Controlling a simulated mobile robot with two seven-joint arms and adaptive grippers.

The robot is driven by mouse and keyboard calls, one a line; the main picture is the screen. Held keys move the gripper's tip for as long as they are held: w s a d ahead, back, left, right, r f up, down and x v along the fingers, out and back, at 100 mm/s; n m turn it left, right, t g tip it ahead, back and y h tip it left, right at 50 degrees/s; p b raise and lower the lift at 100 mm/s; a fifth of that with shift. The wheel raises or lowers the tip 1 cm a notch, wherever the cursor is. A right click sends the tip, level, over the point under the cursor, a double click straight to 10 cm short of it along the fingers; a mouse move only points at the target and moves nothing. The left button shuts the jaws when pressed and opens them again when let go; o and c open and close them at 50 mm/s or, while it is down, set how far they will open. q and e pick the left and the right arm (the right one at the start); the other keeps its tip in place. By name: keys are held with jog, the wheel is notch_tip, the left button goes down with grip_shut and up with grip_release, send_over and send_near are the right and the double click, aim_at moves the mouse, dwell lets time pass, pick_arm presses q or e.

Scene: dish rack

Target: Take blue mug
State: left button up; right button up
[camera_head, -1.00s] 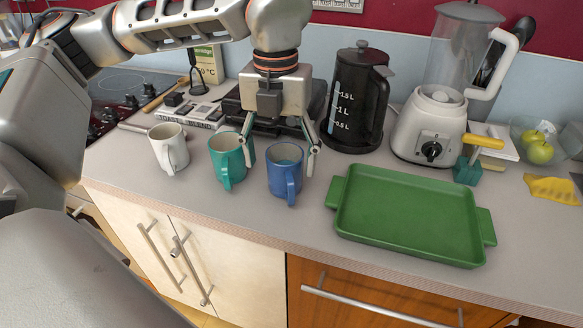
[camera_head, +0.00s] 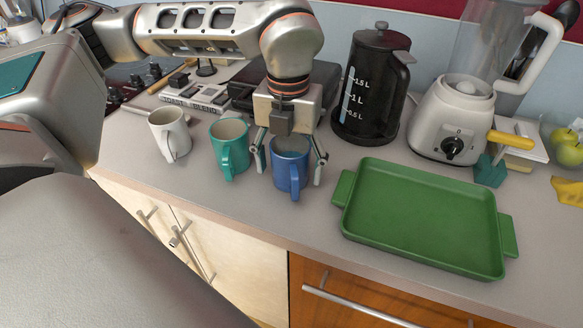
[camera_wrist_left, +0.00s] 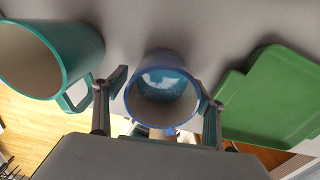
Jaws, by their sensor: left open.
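The blue mug (camera_head: 290,168) stands upright on the counter in the head view, its handle toward the front. My left gripper (camera_head: 288,175) is open, pointing down, with one finger on each side of the mug. In the left wrist view the blue mug (camera_wrist_left: 162,92) sits between the open fingers (camera_wrist_left: 158,105), its rim facing the camera. The right finger looks close to the mug wall; I cannot tell if it touches. A gap shows at the left finger. My right gripper is not in view.
A teal mug (camera_head: 229,150) stands close to the left finger, with a white mug (camera_head: 170,136) beyond it. A green tray (camera_head: 425,215) lies to the right. A black kettle (camera_head: 368,95) and a white blender (camera_head: 452,120) stand behind.

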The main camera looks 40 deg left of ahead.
pick_arm(q)
jog(key=shift+f, duration=0.25)
jog(key=shift+c, duration=1.2)
jog(key=c, duration=1.4)
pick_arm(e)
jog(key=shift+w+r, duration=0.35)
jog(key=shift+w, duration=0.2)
pick_arm(q)
jog(key=shift+r, duration=0.1)
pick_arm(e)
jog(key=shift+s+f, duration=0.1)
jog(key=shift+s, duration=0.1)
